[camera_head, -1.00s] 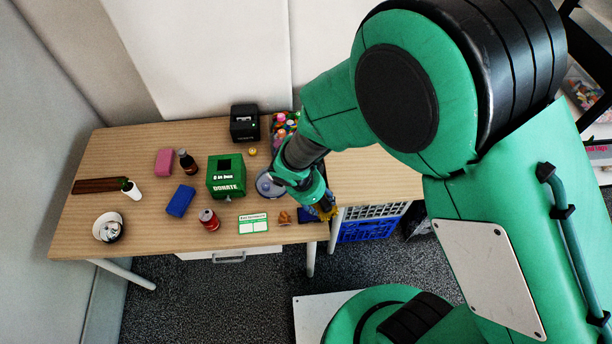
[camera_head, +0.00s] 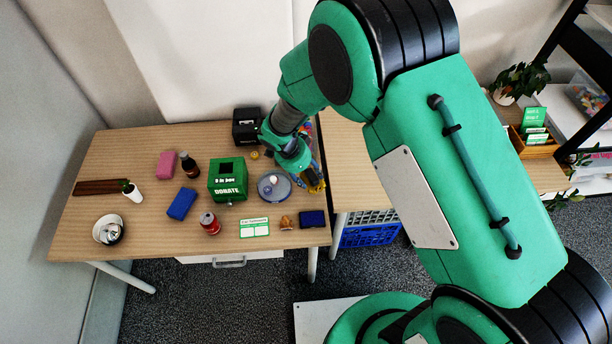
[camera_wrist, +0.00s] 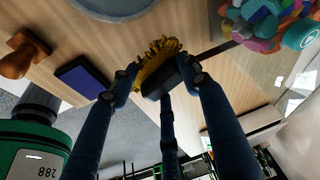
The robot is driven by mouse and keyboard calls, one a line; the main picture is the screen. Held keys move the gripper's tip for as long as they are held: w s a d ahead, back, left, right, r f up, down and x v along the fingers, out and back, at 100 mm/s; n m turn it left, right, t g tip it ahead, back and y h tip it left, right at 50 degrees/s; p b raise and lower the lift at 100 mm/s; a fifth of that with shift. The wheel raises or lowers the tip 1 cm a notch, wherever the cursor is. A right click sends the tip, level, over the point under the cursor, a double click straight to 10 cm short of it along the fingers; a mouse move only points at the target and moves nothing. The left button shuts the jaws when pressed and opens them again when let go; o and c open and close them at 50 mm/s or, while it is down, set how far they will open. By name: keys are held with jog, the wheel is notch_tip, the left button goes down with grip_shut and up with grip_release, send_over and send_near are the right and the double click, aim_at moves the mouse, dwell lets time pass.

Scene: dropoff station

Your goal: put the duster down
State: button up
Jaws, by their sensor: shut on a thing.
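The duster (camera_wrist: 158,68) has a dark back and yellow bristles. My gripper (camera_wrist: 160,85) is shut on it, with blue fingers on both sides of its dark body in the wrist view. In the head view, the yellow of the duster (camera_head: 317,186) shows at the right end of the wooden table (camera_head: 150,240), below my gripper (camera_head: 308,176). The bristles face the tabletop in the wrist view. I cannot tell whether they touch it.
A dark blue ink pad (camera_head: 312,219) and a wooden stamp (camera_head: 286,222) lie at the front edge. A round plate (camera_head: 268,194) is left of my gripper; a bin of colourful items (camera_wrist: 262,22) is behind. A green donate box (camera_head: 227,181) stands mid-table.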

aim_at(305, 173)
jog(key=shift+w+a+f, duration=0.1)
jog(key=shift+w+a, duration=0.05)
jog(key=shift+w, duration=0.45)
jog(key=shift+w+a, duration=0.15)
jog(key=shift+w, duration=0.45)
jog(key=shift+f, duration=0.1)
jog(key=shift+f+b, duration=0.5)
jog(key=shift+f, duration=1.15)
jog(key=o, duration=1.2)
jog(key=p+v, duration=0.2)
jog(key=v, duration=1)
